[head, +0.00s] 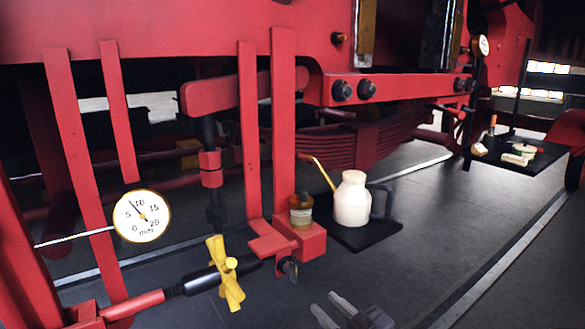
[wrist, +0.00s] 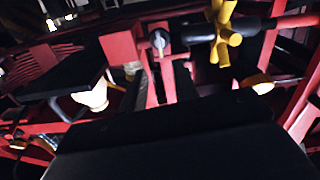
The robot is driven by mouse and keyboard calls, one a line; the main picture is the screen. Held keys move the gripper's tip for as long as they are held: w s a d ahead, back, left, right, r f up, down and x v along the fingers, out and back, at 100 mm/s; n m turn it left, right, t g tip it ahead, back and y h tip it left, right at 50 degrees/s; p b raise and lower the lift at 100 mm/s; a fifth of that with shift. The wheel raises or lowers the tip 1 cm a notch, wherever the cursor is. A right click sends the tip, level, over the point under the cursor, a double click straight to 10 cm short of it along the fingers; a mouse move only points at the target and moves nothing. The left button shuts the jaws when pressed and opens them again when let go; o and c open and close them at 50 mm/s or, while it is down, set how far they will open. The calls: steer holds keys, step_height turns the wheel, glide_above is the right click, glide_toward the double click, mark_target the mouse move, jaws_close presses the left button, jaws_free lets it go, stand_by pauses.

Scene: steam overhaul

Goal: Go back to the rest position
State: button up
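My gripper (head: 352,311) shows at the bottom edge of the head view, over the dark floor, in front of the red frame. In the wrist view its two grey fingers (wrist: 165,84) stand apart with nothing between them, and the dark gripper body fills the lower middle. The gripper looks open and empty. It touches nothing that I can see. Much of my arm is out of the head view.
A cream oil can (head: 352,200) stands on a black mat (head: 385,232) beside a small amber jar (head: 301,212) on a red bracket. A yellow valve handle (head: 225,273) and a gauge (head: 142,216) are at left.

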mark_target(296, 275)
steer(key=shift+b+x, duration=0.35)
steer(key=shift+x, duration=2.85)
